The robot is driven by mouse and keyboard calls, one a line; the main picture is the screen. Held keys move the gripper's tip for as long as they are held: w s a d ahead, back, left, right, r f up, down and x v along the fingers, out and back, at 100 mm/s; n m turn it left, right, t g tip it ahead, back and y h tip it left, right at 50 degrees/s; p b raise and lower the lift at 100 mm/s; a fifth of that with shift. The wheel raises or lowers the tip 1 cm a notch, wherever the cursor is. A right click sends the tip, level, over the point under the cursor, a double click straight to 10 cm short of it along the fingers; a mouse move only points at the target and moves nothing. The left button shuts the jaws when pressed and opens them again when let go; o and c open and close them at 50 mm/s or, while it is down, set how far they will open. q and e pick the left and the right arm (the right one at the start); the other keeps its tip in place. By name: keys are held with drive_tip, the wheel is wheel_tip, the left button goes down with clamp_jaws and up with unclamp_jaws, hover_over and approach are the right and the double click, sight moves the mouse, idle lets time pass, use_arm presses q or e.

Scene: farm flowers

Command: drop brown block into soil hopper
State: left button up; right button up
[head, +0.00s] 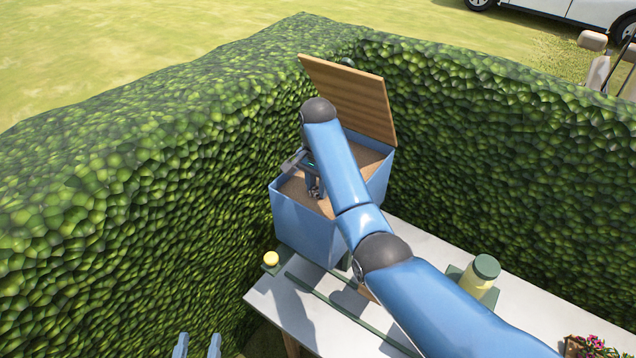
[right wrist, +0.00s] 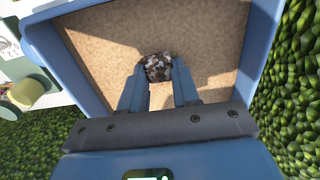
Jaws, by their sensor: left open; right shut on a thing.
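The soil hopper (head: 300,226) is a blue box with brown soil inside and its wooden lid (head: 355,98) standing open. My right gripper (head: 314,192) is over the hopper's opening. In the right wrist view, the right gripper (right wrist: 158,82) is shut on a small lumpy block (right wrist: 157,66), which looks dark grey-brown with pale specks. The soil (right wrist: 105,50) lies below it, and the hopper's blue wall (right wrist: 55,58) surrounds it. My arm hides part of the hopper in the head view. My left gripper (head: 197,346) is open and empty at the bottom edge, away from the hopper.
The hopper stands at the far end of a white table (head: 290,308). A yellow knob-like thing (head: 271,258) is beside it. A green-lidded jar (head: 484,272) and pink flowers (head: 592,347) are at the right. Tall hedges (head: 130,180) close in the left and back.

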drive_tip(key=shift+w+d+f, duration=0.2)
drive_tip(key=shift+w+f, duration=0.05)
drive_tip(key=shift+f, duration=0.1)
drive_tip(key=o, duration=1)
drive_tip(key=shift+s, duration=0.15)
drive_tip(key=shift+a+r, duration=0.1)
drive_tip(key=shift+a, duration=0.05)
